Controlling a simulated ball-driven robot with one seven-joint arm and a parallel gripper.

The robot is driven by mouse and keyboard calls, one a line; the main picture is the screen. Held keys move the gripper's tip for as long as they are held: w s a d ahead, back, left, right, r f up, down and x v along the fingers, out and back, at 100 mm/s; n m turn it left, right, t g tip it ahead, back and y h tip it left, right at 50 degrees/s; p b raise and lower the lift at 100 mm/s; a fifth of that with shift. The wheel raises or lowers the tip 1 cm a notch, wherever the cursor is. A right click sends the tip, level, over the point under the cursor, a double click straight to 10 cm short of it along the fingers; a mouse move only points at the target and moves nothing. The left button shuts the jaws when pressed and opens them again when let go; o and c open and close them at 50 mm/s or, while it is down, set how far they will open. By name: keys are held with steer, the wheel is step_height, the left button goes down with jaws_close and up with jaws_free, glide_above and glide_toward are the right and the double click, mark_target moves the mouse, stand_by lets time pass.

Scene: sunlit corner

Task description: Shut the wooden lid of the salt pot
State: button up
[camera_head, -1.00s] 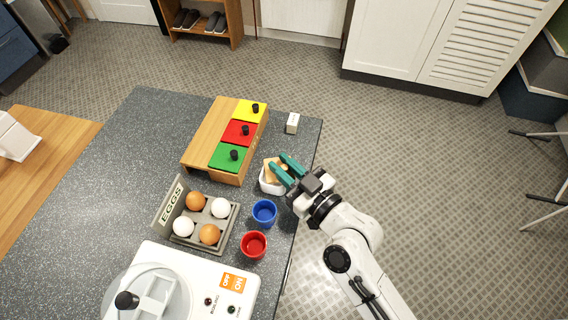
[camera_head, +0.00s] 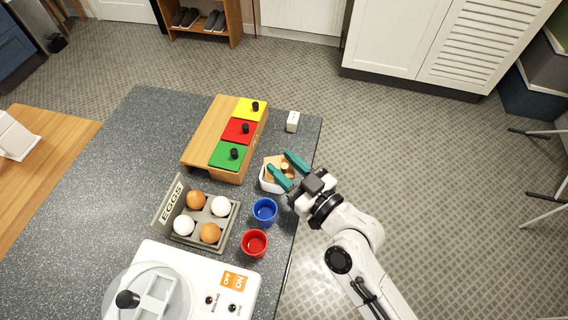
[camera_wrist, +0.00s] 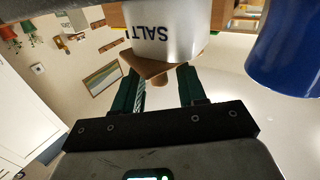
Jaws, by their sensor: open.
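The salt pot (camera_head: 271,187) is a small white pot at the counter's right edge. In the wrist view the pot (camera_wrist: 172,45) shows upside down with the word SALT. Its wooden lid (camera_head: 271,161) lies over the pot's top, and it also shows in the wrist view (camera_wrist: 150,68) as a brown piece at the pot's mouth. I cannot tell whether it sits fully flat. My gripper (camera_head: 279,161) is open, with its teal fingers spread at the lid's edge and a small round wooden part between them. Nothing is held.
A blue cup (camera_head: 264,211) and a red cup (camera_head: 254,243) stand close to the pot. A wooden box (camera_head: 200,152) with coloured lids is behind it. An egg tray (camera_head: 232,236) and a white cooker (camera_head: 205,262) are at the front left. A small white block (camera_head: 292,122) stands behind.

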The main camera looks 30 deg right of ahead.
steer(key=s+d+b, duration=0.1)
steer(key=s+b, duration=0.2)
steer(key=s, duration=0.7)
steer(key=shift+d+b, duration=0.2)
steer(key=shift+b, duration=0.1)
steer(key=shift+s, duration=0.1)
steer(key=shift+o, duration=0.2)
